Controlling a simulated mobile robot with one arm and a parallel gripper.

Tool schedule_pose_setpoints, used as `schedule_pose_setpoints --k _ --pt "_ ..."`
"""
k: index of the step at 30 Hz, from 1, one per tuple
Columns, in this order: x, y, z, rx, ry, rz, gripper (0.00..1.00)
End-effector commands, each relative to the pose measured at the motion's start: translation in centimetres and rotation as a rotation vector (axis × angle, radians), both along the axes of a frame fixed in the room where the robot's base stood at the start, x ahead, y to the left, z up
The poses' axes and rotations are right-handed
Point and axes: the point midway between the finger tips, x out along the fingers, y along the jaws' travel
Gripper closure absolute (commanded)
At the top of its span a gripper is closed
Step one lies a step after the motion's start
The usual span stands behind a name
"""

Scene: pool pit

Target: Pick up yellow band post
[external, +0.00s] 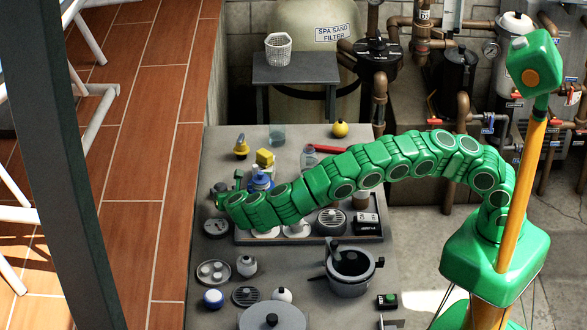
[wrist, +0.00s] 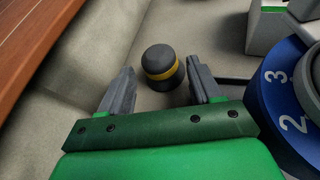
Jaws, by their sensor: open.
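The yellow band post (wrist: 161,62) is a short, dark, rounded post with a yellow band around its middle. It stands upright on the grey surface in the wrist view. My gripper (wrist: 160,76) is open, with one grey finger on each side of the post in that picture. Gaps show on both sides, and neither finger appears to touch it. I cannot tell how far below the fingertips it stands. In the external view my arm reaches left over the table, and its end is among small objects, so the post is hard to make out there.
A blue numbered dial (wrist: 287,112) lies close on the right, with a grey and green block (wrist: 270,28) behind it. Brown tiles (wrist: 28,38) border the left. On the table (external: 308,268) are a pot (external: 350,285), a tray (external: 372,239) and a yellow ball (external: 340,129).

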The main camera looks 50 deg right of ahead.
Motion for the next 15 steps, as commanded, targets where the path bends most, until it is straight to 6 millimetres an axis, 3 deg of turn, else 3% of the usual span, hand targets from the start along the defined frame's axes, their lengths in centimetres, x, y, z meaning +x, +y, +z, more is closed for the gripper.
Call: schedule_pose_setpoints --k 6,13,15 --pt "2.1 -1.0 -1.1 0.001 0.001 0.001 0.36" --pt "2.2 -1.1 -1.1 0.0 0.001 0.0 0.36" --pt "2.2 -1.1 -1.1 0.0 0.001 0.0 0.45"
